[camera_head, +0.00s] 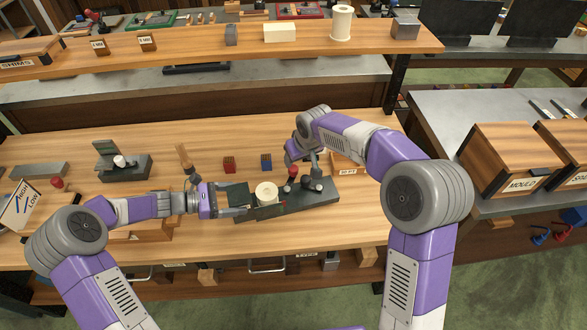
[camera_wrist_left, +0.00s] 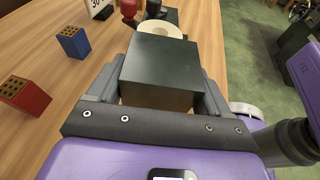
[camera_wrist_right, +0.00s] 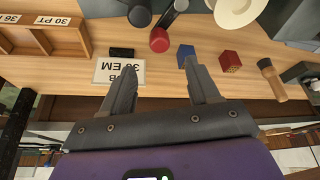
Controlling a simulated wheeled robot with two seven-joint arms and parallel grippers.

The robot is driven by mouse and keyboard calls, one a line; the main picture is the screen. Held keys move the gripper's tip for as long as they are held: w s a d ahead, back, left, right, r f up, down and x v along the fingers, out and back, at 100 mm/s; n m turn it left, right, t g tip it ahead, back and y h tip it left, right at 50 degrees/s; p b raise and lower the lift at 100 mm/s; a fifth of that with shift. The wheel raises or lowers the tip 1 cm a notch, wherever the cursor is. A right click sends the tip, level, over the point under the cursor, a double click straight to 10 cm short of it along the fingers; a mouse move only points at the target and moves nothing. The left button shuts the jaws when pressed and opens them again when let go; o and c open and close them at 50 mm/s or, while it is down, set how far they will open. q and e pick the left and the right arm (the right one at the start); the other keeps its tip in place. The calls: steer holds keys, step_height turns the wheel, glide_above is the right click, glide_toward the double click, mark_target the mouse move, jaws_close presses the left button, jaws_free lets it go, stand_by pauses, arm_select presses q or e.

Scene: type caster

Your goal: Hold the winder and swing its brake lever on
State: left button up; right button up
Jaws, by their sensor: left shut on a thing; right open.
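The winder is a long dark base (camera_head: 325,190) on the wooden table with a pale spool (camera_head: 266,191) and a dark block (camera_head: 236,193) at its left end. My left gripper (camera_head: 228,203) is shut on that block; the left wrist view shows it between the fingers (camera_wrist_left: 158,72). A red knob (camera_head: 292,171) stands right of the spool; it also shows in the right wrist view (camera_wrist_right: 159,40) near a black knob (camera_wrist_right: 140,13). I cannot tell which belongs to the brake lever. My right gripper (camera_wrist_right: 162,88) is open and empty, near the knobs, its fingers mostly hidden in the head view.
A red block (camera_head: 229,165) and a blue block (camera_head: 266,162) stand behind the winder. A small label sign (camera_wrist_right: 120,71) and a wooden-handled tool (camera_wrist_right: 271,80) are near the right gripper. A shelf (camera_head: 200,48) runs along the back.

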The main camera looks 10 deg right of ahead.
mark_target(293, 168)
steer(key=x, duration=1)
steer(key=shift+f, duration=0.3)
steer(key=c, duration=1)
steer(key=shift+o, duration=0.2)
steer(key=shift+a, duration=0.1)
